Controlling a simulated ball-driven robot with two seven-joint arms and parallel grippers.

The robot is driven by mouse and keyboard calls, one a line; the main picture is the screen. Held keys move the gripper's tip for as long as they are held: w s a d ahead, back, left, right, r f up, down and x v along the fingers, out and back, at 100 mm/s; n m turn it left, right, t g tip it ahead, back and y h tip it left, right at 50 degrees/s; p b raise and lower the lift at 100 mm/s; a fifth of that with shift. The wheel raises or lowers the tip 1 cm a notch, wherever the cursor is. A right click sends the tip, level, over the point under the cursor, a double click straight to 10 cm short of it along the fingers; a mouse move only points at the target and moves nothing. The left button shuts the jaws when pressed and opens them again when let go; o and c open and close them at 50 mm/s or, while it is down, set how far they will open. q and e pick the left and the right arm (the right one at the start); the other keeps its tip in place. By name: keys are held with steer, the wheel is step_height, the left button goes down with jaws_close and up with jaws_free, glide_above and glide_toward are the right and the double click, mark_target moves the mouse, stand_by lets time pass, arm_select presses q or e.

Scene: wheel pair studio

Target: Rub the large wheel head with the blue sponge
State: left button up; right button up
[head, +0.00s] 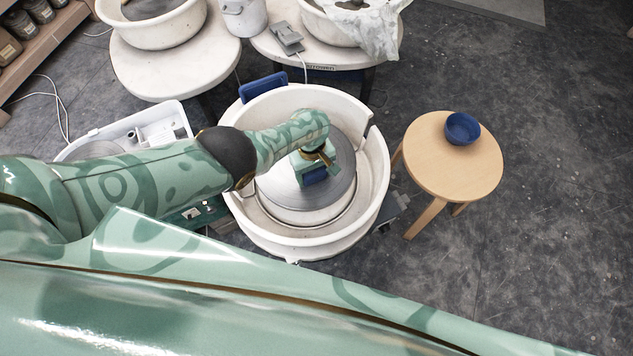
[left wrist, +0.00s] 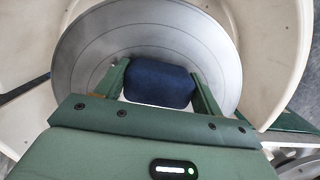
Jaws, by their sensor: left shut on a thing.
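The large wheel head (head: 338,172) is a grey metal disc inside a white splash pan (head: 375,190) in the middle of the head view. It fills much of the left wrist view (left wrist: 100,50), with fine rings on its face. My left gripper (head: 316,172) is over the disc, shut on the blue sponge (left wrist: 158,82). The sponge sits between both fingers in the left wrist view. My right gripper is not in view.
A round wooden stool (head: 425,160) with a blue bowl (head: 461,128) stands right of the pan. Other wheels with white pans (head: 165,28) stand behind. A white sink-like unit (head: 100,140) lies left, partly behind my arm. The floor at right is clear.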

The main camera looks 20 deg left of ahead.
arm_select(q)
steer(key=shift+w+a+r, duration=0.1)
steer(key=shift+w+a, duration=0.1)
steer(key=shift+w, duration=0.05)
